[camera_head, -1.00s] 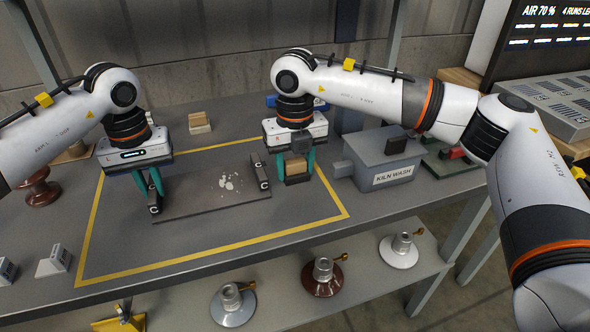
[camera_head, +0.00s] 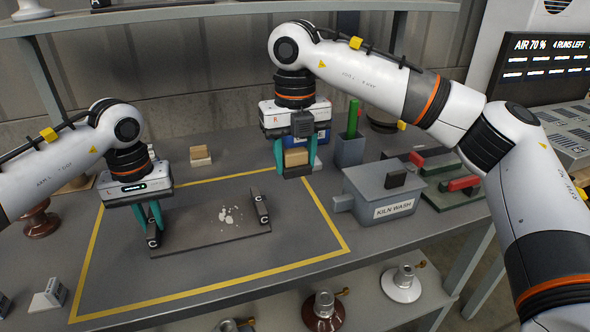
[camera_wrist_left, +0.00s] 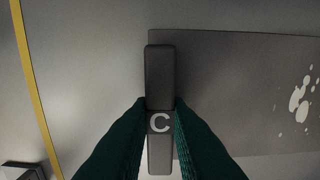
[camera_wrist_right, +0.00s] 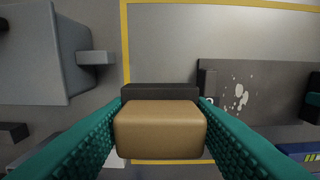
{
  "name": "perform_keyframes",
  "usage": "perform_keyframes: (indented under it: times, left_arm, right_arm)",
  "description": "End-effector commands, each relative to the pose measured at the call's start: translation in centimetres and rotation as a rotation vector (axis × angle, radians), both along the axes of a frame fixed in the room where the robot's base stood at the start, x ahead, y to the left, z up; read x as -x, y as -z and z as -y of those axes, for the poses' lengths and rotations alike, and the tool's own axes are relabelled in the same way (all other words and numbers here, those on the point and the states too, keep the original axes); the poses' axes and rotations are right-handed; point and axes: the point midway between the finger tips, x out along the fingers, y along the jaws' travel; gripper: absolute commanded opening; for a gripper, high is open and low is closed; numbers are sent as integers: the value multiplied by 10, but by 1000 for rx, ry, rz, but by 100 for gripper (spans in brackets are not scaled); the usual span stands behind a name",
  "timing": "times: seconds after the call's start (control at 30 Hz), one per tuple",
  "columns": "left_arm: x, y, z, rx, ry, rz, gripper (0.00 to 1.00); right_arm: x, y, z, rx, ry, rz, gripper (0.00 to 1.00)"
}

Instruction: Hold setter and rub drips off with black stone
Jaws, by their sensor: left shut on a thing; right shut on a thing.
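The setter (camera_head: 205,234) is a flat dark grey slab with white drips (camera_head: 230,215) near its right end. A black block marked C stands at each end, the left one (camera_head: 153,238) and the right one (camera_head: 261,207). My left gripper (camera_head: 149,220) is shut on the left C block; the left wrist view shows its fingers on both sides of it (camera_wrist_left: 160,75). My right gripper (camera_head: 294,166) is shut on a tan-topped block with a black lower part, seemingly the black stone (camera_wrist_right: 159,130). It is held apart from the setter, behind and right of its right end.
A grey KILN WASH box (camera_head: 385,192) stands right of the yellow-taped area. A grey cup with a green bar (camera_head: 350,148) stands behind it. A small tan block (camera_head: 200,155) is at the back. A lower shelf holds brown and white insulators. The taped area's front is clear.

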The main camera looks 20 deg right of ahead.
Motion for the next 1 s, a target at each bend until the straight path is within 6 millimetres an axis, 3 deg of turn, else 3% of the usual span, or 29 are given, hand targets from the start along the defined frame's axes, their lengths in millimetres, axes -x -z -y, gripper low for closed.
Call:
perform_keyframes:
  times: [0.2, 0.23, 0.33, 0.47, 0.57, 0.8, 1.0]
  left_arm:
    - [0, -1, 1, 3, 0, 2, 0]
    - [0, -1, 1, 3, 0, 2, 0]
    - [0, -1, 0, 3, 0, 2, 0]
    - [0, -1, 0, 3, 0, 2, 0]
    - [0, -1, 0, 3, 0, 2, 0]
    - [0, -1, 0, 2, 0, 2, 0]
    - [0, -1, 0, 2, 0, 2, 0]
  right_arm:
    - [0, -1, 0, 0, 0, 0, 16]
    - [0, -1, 0, 0, 0, 0, 43]
    - [0, -1, 0, 0, 1, 1, 29]
    - [0, 0, -7, 0, -2, 0, 29]
    - [0, 2, -29, 3, -6, 1, 29]
    - [10, 10, -105, 2, -6, 0, 29]
    - [16, 14, -133, -1, 0, -1, 29]
